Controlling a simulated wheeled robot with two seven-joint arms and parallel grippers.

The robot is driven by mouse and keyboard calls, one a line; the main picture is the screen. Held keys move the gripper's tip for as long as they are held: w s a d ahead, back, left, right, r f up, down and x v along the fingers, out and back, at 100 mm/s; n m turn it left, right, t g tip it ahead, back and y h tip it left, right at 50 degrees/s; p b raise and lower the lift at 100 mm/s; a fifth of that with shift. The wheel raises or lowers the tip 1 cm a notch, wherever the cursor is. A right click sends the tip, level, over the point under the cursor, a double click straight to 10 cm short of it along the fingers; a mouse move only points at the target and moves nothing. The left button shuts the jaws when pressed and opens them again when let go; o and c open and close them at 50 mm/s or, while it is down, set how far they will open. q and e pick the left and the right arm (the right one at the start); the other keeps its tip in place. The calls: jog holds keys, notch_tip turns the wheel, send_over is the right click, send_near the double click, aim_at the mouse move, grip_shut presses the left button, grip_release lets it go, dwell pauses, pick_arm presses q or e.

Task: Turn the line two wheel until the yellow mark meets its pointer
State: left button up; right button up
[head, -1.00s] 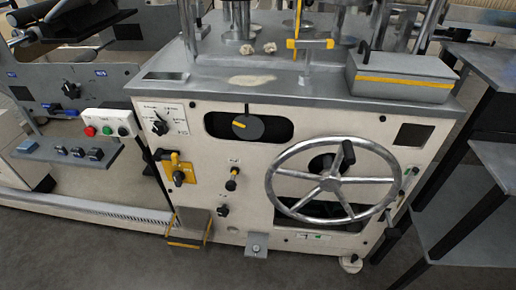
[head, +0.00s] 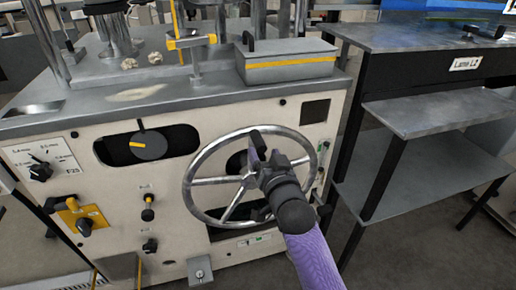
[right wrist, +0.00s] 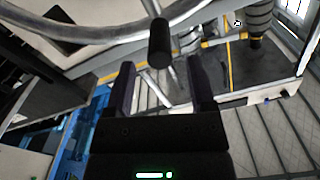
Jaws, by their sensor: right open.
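The silver spoked wheel (head: 188,183) is on the cream machine front and also crosses the top of the right wrist view (right wrist: 95,34). Its black handle knob (head: 257,138) is at the upper right of the rim and also shows in the right wrist view (right wrist: 159,43). Left of the wheel, a dark dial (head: 152,147) in an oval window carries a yellow mark (head: 137,145) facing left. A black pointer (head: 140,124) stands above the dial. My right gripper (head: 267,160) is open in front of the wheel. In the wrist view the knob lies beyond and between its fingertips, apparently ungripped. My left gripper is not in view.
A grey box with a yellow stripe (head: 290,68) sits on the machine top above the wheel. A dark shelf table (head: 425,110) stands to the right. A yellow lever plate (head: 82,218) and small knobs are left of the wheel.

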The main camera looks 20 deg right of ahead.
aim_at(262, 152)
jog(key=w, duration=0.1)
jog(key=w+b, duration=0.1)
jog(key=w, duration=0.1)
jog(key=w+b, duration=0.1)
jog(key=shift+w+d+f, duration=0.1)
jog(key=shift+w+f, duration=0.15)
jog(key=shift+w+r, duration=0.15)
jog(key=shift+w, duration=0.2)
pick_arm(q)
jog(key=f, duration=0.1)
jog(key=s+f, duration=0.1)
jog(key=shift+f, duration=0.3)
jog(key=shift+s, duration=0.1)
pick_arm(e)
jog(key=shift+c, duration=0.9)
grip_shut()
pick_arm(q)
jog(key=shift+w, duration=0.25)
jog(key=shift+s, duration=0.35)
